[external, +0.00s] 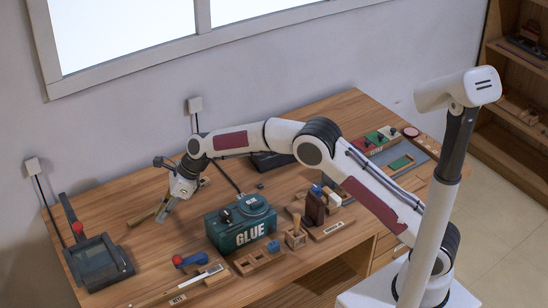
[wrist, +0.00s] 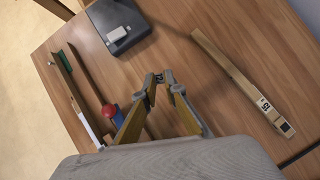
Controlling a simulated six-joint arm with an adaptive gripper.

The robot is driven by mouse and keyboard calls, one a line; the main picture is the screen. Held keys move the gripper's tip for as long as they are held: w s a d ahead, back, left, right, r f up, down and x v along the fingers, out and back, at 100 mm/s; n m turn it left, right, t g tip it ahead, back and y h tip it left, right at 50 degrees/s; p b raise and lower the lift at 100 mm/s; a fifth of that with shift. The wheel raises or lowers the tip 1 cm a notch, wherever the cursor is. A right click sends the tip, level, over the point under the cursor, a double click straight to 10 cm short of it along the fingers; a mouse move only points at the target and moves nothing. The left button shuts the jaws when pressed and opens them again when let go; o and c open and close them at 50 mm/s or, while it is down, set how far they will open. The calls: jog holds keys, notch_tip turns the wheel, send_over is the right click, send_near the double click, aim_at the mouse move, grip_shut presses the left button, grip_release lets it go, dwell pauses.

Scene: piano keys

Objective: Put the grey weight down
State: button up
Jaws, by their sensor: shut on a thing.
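My gripper (external: 167,208) points down above the left part of the wooden table, over a long wooden strip (external: 143,219). In the wrist view its two fingers (wrist: 159,78) slant together and are shut on a small dark grey thing between the tips. I take this to be the grey weight; it is mostly hidden by the fingertips, and its shape cannot be told. The wooden strip, with a printed label, lies to the right of the fingers in the wrist view (wrist: 235,75). I cannot tell whether the held thing touches the table.
A dark grey device (external: 97,262) stands at the table's left end. A green GLUE box (external: 240,224), a blue handle with a red ball (external: 190,260) and small wooden pieces stand to the right and front. Bare table shows between the strip and the device.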

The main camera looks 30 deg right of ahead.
jog(key=w+d+m+t+h, duration=0.1)
jog(key=w+d+m, duration=0.2)
jog(key=d, duration=1.4)
jog(key=w+d+m+t+h, duration=0.1)
jog(key=w+d+m, duration=0.2)
jog(key=d, duration=1.5)
jog(key=w+d+m+t+h, duration=0.1)
jog(key=w+d, duration=0.8)
jog(key=d, duration=0.9)
jog(key=shift+w+r+m, duration=0.2)
jog(key=shift+r+m, duration=0.1)
jog(key=shift+m, duration=0.6)
jog(key=shift+f, duration=0.1)
jog(key=shift+f, duration=3.05)
jog(key=shift+f, duration=0.1)
jog(key=shift+f, duration=1.75)
jog(key=shift+f, duration=0.1)
